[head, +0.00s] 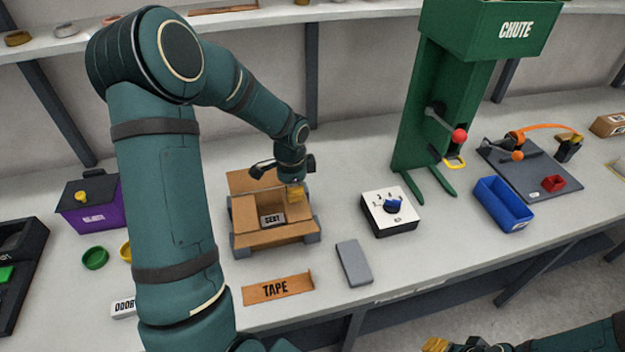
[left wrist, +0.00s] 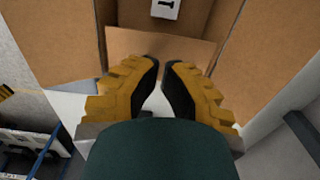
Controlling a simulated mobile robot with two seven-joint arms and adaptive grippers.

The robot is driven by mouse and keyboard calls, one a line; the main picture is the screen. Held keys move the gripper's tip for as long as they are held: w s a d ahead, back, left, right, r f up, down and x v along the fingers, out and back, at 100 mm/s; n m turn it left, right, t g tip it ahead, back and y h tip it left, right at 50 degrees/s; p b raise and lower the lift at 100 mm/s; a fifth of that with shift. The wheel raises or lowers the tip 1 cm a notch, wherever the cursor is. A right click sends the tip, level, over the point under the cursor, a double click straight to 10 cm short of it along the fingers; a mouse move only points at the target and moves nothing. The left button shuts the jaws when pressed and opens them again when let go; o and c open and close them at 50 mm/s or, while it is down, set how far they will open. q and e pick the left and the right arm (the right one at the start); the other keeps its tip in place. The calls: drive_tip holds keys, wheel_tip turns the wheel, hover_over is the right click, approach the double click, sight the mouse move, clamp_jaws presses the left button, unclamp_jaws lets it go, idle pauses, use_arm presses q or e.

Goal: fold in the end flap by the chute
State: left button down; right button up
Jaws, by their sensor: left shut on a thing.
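An open cardboard box (head: 243,218) stands in grey holders on the bench, with a white labelled card (head: 271,219) inside. Its long side flaps are spread outward, one toward the back and one toward the front. My left gripper (head: 295,193) is at the box's right end, on the side of the chute (head: 425,105). In the left wrist view the yellow-backed fingers (left wrist: 161,64) are shut at the edge of the end flap (left wrist: 190,48), which lies just in front of the box opening. The fingers hide part of this flap. My right gripper (head: 436,345) is partly cut off at the bottom edge.
A grey block (head: 354,263) and a TAPE board (head: 277,289) lie in front. A purple bin (head: 92,205) is at left, a blue bin (head: 502,204) at right.

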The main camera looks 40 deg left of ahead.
use_arm(q)
wheel_tip(320, 180, up, 3)
drive_tip(key=shift+f+p, duration=0.15)
drive_tip(key=shift+p, duration=0.7)
wheel_tip(320, 180, up, 4)
drive_tip(key=p, duration=0.3)
